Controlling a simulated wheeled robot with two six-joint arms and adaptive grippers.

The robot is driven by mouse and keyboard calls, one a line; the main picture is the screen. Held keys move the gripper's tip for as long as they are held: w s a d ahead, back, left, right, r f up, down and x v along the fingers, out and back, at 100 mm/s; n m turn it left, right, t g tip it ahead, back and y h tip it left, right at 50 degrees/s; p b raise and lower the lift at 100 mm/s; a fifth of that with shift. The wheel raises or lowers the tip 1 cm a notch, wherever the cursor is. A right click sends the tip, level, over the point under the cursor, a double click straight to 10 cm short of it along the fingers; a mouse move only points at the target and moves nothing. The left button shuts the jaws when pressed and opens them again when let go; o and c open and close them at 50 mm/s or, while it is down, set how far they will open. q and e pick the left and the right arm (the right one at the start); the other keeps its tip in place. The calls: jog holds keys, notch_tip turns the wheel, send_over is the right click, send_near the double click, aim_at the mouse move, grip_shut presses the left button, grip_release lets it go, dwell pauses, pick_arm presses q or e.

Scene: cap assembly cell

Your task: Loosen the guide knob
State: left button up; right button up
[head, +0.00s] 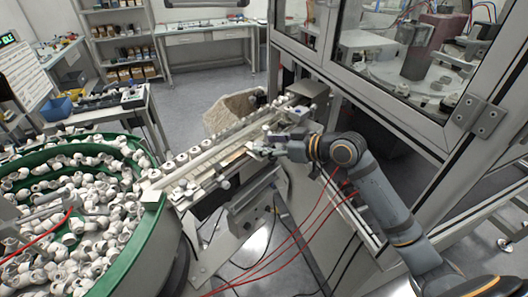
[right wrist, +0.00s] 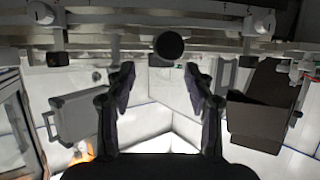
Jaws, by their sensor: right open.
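A dark round guide knob (right wrist: 169,45) shows in the right wrist view on the front of the guide rail. It appears ahead of the space between my fingers, slightly right of centre. My right gripper (right wrist: 158,82) is open, with a finger on either side and nothing between them. In the head view my right gripper (head: 262,151) is at the near side of the conveyor rail (head: 205,165), and it hides the knob there. I cannot tell whether the fingertips reach the knob. My left gripper is not in view.
A green-rimmed bowl feeder (head: 148,200) full of white caps stands at the left. White caps line the rail. A framed glass enclosure (head: 400,110) stands close on the right. Red cables (head: 300,235) hang below my right arm. Another small knob (head: 224,184) sits on the rail's near side.

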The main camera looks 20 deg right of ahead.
jog(key=shift+x, duration=0.95)
grip_shut()
